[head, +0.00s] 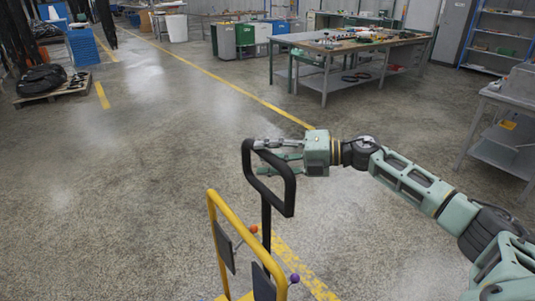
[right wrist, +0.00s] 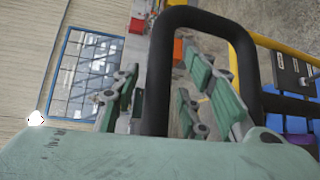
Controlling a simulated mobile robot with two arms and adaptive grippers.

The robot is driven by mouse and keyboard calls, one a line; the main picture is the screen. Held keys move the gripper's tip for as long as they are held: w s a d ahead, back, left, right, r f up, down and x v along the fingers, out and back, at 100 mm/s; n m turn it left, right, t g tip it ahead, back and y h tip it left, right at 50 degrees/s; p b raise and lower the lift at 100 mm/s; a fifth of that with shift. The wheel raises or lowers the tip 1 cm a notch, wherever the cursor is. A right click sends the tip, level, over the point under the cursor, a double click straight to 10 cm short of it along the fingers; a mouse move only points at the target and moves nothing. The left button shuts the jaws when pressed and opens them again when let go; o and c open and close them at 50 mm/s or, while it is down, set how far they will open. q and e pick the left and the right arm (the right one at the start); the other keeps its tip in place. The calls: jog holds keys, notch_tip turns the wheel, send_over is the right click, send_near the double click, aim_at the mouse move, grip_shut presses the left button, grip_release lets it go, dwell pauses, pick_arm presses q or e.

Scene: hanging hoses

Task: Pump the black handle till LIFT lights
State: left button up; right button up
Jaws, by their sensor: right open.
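The black handle (head: 291,190) is an upright loop on a black stem, rising beside a yellow frame (head: 214,215) in the head view. My right gripper (head: 265,157) is at the upper part of the loop, its arm coming in from the right. In the right wrist view its fingers (right wrist: 160,75) are open, with one bar of the black handle (right wrist: 158,90) running between them. The fingers look apart from the bar; contact is not clear. No LIFT light can be made out. My left gripper is not in view.
An orange knob (head: 253,229) and a purple knob (head: 294,278) sit close to the frame and stem. A workbench (head: 345,45) with tools stands at the back, a grey table (head: 500,130) at the right. The floor left of the frame is clear.

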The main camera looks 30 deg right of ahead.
jog(key=shift+a, duration=0.1)
grip_shut()
jog(key=shift+w, duration=0.1)
dwell(0.3)
